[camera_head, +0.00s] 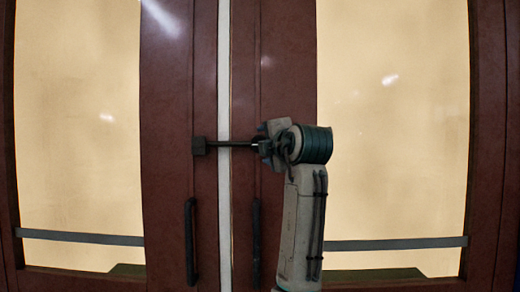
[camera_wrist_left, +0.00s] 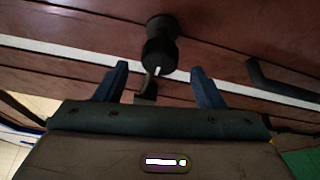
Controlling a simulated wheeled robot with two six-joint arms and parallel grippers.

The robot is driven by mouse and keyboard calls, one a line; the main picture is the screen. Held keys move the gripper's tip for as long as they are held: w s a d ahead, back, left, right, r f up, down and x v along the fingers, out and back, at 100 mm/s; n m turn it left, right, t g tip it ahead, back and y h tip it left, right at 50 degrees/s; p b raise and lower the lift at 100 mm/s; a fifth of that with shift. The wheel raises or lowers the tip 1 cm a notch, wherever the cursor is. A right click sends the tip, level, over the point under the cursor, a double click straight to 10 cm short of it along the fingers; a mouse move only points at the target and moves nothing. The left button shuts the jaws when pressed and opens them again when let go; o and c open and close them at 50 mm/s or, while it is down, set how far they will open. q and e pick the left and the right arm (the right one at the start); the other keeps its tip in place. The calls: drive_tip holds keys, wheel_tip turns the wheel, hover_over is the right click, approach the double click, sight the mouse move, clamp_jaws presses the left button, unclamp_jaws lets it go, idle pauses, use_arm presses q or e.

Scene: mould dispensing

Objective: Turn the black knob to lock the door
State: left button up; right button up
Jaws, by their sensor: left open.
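Brown double doors stand closed in the head view, with a pale strip (camera_head: 224,200) between them. A dark bolt bar (camera_head: 232,144) crosses this strip, with a dark square block (camera_head: 198,146) at its left end. My left gripper (camera_head: 265,146) is at the bar's right end on the right door and partly hides the fittings there. In the left wrist view, the round black knob (camera_wrist_left: 161,43) is ahead of the open left gripper (camera_wrist_left: 159,68), centred between its two blue fingers. I cannot tell whether the fingers touch it. My right gripper is not in view.
Two upright black door handles hang below the bar, left (camera_head: 190,240) and right (camera_head: 256,240). Large pale panes (camera_head: 80,120) flank the door frames, crossed low down by grey rails (camera_head: 80,238). A dark handle (camera_wrist_left: 285,85) shows right of the gripper in the wrist view.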

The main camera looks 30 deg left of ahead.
use_arm(q)
drive_tip(key=shift+v, duration=1.7)
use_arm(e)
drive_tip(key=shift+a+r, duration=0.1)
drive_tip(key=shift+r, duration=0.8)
use_arm(q)
drive_tip(key=shift+f, duration=0.1)
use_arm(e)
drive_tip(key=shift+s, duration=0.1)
